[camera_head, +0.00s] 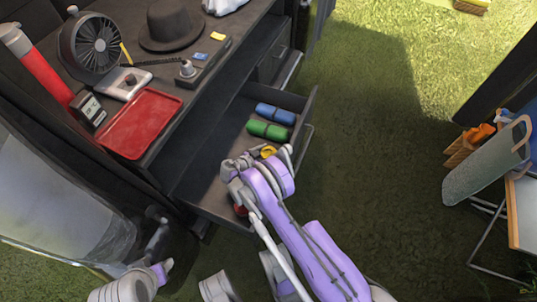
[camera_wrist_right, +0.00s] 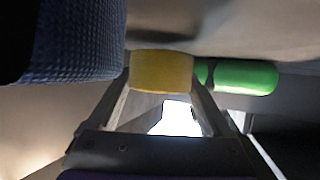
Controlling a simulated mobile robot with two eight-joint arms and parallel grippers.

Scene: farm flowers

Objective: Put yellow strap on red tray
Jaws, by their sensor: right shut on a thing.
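The yellow strap (camera_head: 268,152) is a small yellow roll, partly hidden by my right gripper in the head view. In the right wrist view the yellow strap (camera_wrist_right: 162,72) sits between the two fingertips, and the right gripper (camera_wrist_right: 162,88) is shut on it. In the head view my right gripper (camera_head: 257,156) is at the open drawer (camera_head: 222,165); I cannot tell whether the strap touches the drawer floor. The red tray (camera_head: 140,122) lies empty on the dark counter, up and left of the gripper. My left gripper does not show clearly.
A blue roll (camera_head: 275,114) and a green roll (camera_head: 267,130) lie in the drawer; the green roll (camera_wrist_right: 245,77) also shows in the wrist view. Near the tray are a fan (camera_head: 95,44), a red cylinder (camera_head: 38,66) and a hat (camera_head: 171,25). Open grass lies right.

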